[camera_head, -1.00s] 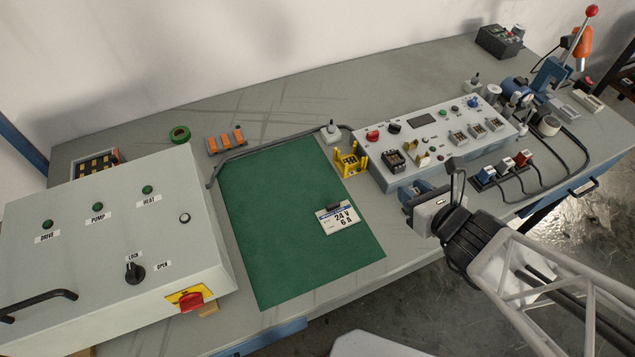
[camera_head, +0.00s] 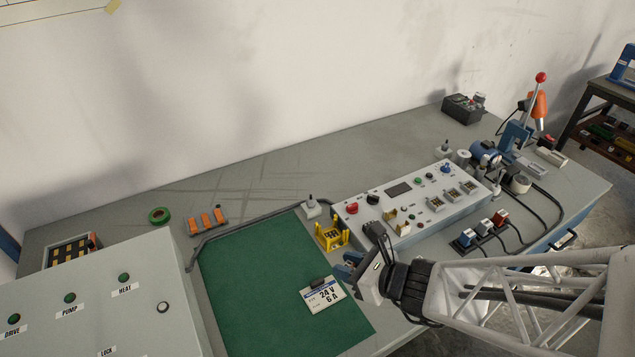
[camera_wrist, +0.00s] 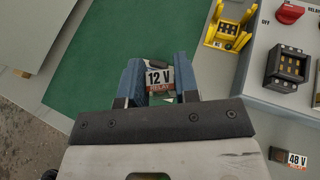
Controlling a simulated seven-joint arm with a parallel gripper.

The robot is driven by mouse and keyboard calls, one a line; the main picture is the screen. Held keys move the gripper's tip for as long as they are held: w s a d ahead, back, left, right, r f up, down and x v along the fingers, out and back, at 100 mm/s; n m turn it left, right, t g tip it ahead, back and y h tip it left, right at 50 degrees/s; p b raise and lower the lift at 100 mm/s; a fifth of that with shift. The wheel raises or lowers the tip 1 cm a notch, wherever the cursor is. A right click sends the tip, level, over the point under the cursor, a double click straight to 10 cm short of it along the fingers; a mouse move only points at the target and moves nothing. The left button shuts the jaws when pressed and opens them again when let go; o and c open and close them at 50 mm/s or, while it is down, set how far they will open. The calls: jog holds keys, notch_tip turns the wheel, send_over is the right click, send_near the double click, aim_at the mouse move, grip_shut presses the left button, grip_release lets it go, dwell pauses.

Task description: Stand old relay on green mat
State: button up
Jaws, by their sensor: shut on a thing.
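My gripper (camera_wrist: 159,82) is shut on a small relay (camera_wrist: 159,78), whose white label reads 12 V RELAY in the wrist view. The relay sits between the two blue fingers, above or beside the right part of the green mat (camera_wrist: 100,55); its height is hard to judge. In the head view my gripper (camera_head: 346,270) is by the right edge of the green mat (camera_head: 250,275), and the relay is not clearly visible there. A card (camera_head: 322,294) reading 24 V 6 A is on the mat, near its right edge.
A yellow holder (camera_head: 332,237) stands behind my gripper, near the grey control panel (camera_head: 415,190). The panel bears a black socket (camera_wrist: 287,66). A 48 V relay (camera_wrist: 294,157) shows at lower right in the wrist view. A grey cabinet (camera_head: 110,300) borders the mat's left. The mat's middle is clear.

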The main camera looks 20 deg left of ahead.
jog(key=a+n+g, duration=0.1)
jog(key=s+a+f+n+g, duration=0.1)
jog(key=a, duration=0.1)
jog(key=s+a+f+g+y, duration=0.1)
jog(key=a, duration=0.1)
jog(key=shift+a+f+n+g, duration=0.2)
jog(key=shift+n+g, duration=0.1)
jog(key=shift+n, duration=0.1)
jog(key=shift+s+a+f+n+g, duration=0.2)
jog(key=shift+s+a+n+g, duration=0.1)
jog(key=shift+a, duration=0.1)
jog(key=shift+s+a+f+n+g, duration=0.2)
jog(key=shift+a+g, duration=0.1)
jog(key=shift+a, duration=0.1)
jog(key=shift+w+a, duration=0.1)
jog(key=w+a, duration=0.3)
jog(key=w, duration=0.1)
jog(key=w+a+f, duration=0.1)
jog(key=w+a, duration=0.6)
jog(key=shift+w+a+f, duration=0.2)
jog(key=shift+w+a, duration=0.1)
jog(key=shift+w, duration=0.1)
jog(key=shift+f, duration=1.75)
jog(key=shift+f, duration=0.15)
